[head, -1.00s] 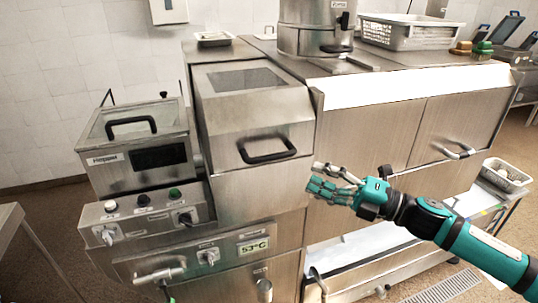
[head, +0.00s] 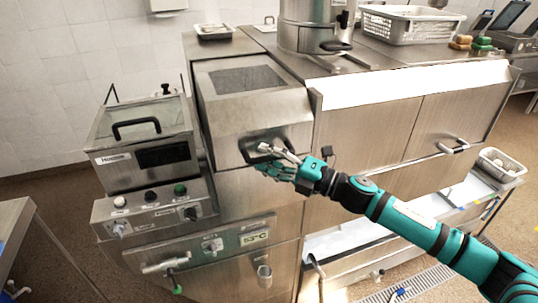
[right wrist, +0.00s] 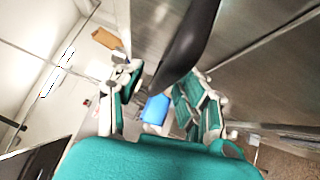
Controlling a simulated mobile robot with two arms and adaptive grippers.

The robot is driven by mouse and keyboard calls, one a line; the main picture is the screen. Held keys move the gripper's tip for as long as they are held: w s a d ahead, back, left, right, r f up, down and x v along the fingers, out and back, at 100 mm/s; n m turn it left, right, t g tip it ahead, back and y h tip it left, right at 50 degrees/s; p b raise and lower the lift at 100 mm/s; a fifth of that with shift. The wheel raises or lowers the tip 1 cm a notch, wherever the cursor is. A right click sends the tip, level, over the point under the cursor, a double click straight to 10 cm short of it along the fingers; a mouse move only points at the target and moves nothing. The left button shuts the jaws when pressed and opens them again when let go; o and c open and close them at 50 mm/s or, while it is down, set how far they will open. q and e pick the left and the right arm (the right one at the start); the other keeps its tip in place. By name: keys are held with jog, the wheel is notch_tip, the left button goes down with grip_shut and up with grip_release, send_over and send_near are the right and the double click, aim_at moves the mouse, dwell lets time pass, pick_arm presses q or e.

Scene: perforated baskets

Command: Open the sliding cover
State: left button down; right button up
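The sliding cover (head: 240,110) is a slanted stainless-steel hood with a dark window on top, and it is down over the front of the machine. Its black bar handle (head: 262,138) is on the lower front face. My right gripper (head: 268,160) is at the handle, and its fingers hide part of the bar. In the right wrist view the black handle (right wrist: 187,45) runs between the spread teal and white fingers of my right gripper (right wrist: 152,95). The fingers look open around the bar; contact is not clear. My left gripper is not in view.
A glass-lidded fryer (head: 143,140) stands left of the cover, above a panel of knobs (head: 150,208). A metal pot (head: 312,28) and a white perforated basket (head: 408,25) stand on the counter behind. Cabinet doors (head: 365,135) are to the right.

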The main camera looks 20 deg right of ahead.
jog(key=shift+c, duration=0.3)
grip_shut()
